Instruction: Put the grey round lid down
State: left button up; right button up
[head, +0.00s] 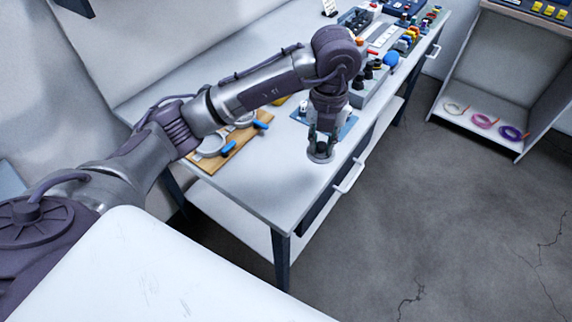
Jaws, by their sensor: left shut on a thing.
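My left gripper (321,143) points down over the front part of the white workbench (255,195). It is shut on the grey round lid (320,155), which shows as a small grey disc under the fingertips. I cannot tell whether the lid touches the bench top or hangs just above it. A blue mat (346,126) lies partly behind the gripper, and the gripper and wrist hide part of it. My right gripper is out of view.
A wooden board (231,155) with blue-handled tools lies left of the gripper. A grey box (372,88) with dark knobs and a blue ball (391,59) stand farther back. The bench's near-left corner is clear. An open shelf (480,132) with several coloured rings stands at the right.

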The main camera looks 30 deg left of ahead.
pick_arm(q)
send_near(284, 166)
jog(key=shift+w+d+f+p, duration=0.15)
jog(key=shift+d+f+p, duration=0.35)
jog(key=shift+d, duration=0.55)
jog(key=shift+a+f, duration=0.8)
jog(key=shift+a, duration=0.2)
jog(key=shift+f, duration=0.3)
notch_tip(284, 166, down, 3)
jog(key=shift+f+p, duration=0.15)
jog(key=shift+p, duration=0.15)
jog(key=shift+f, duration=0.2)
jog(key=o, duration=0.8)
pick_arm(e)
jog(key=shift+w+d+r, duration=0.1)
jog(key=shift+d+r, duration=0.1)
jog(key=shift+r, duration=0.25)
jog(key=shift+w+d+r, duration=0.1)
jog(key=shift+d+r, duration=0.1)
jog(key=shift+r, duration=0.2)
pick_arm(q)
jog(key=shift+r, duration=0.1)
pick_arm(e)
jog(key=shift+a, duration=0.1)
